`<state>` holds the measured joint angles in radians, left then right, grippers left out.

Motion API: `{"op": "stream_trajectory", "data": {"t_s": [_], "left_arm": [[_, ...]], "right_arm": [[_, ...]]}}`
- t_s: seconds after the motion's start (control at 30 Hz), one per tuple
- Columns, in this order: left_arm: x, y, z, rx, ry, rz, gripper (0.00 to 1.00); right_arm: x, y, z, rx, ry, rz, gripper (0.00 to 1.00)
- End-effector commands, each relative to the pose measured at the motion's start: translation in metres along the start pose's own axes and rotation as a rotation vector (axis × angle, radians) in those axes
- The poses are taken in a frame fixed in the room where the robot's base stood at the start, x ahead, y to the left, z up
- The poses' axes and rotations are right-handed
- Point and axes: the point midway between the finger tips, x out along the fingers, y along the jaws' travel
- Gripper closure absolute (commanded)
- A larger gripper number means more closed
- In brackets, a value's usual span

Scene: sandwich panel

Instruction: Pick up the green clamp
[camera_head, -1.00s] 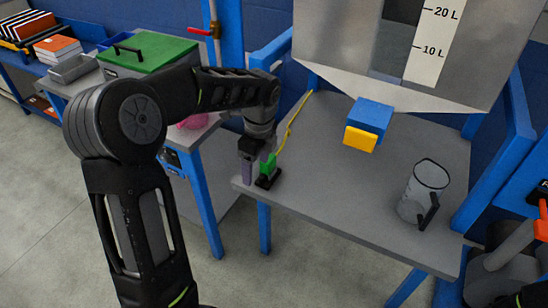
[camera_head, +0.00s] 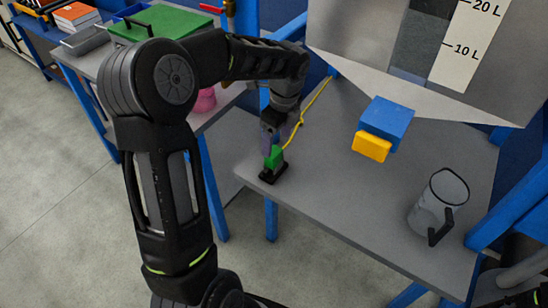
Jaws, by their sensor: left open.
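The green clamp (camera_head: 275,157) stands on a small black base (camera_head: 271,173) near the left front corner of the grey table (camera_head: 350,205). My left gripper (camera_head: 273,143) comes down from above, just over and behind the clamp. Its fingers point down and are open. The fingertips are partly hidden behind the clamp, and I cannot tell whether they touch it. A yellow cord (camera_head: 310,110) runs from near the clamp up to the blue post behind. My right gripper is not in view.
A clear jug (camera_head: 437,203) with a dark handle stands at the table's right. A blue and yellow block (camera_head: 382,130) sits under the steel hopper (camera_head: 430,60). A green-lidded box (camera_head: 155,35) is on the side bench. The middle of the table is clear.

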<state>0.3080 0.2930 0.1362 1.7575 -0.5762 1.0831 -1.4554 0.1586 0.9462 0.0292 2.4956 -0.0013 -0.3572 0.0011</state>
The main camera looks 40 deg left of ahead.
Motion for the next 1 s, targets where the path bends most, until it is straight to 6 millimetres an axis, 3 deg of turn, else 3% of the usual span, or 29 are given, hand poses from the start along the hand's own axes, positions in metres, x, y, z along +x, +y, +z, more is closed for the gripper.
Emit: {"op": "stream_trajectory", "data": {"t_s": [0.43, 0.8, 1.0], "left_arm": [[0.011, 0.001, 0.001, -0.001, -0.001, 0.0, 0.27], [0.058, 0.004, 0.001, -0.001, 0.001, 0.001, 0.27], [0.061, 0.004, 0.001, -0.001, 0.0, -0.001, 0.27]], "right_arm": [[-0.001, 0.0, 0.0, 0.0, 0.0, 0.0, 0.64], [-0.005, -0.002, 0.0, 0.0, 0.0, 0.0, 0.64], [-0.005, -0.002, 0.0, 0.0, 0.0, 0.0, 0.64]]}}
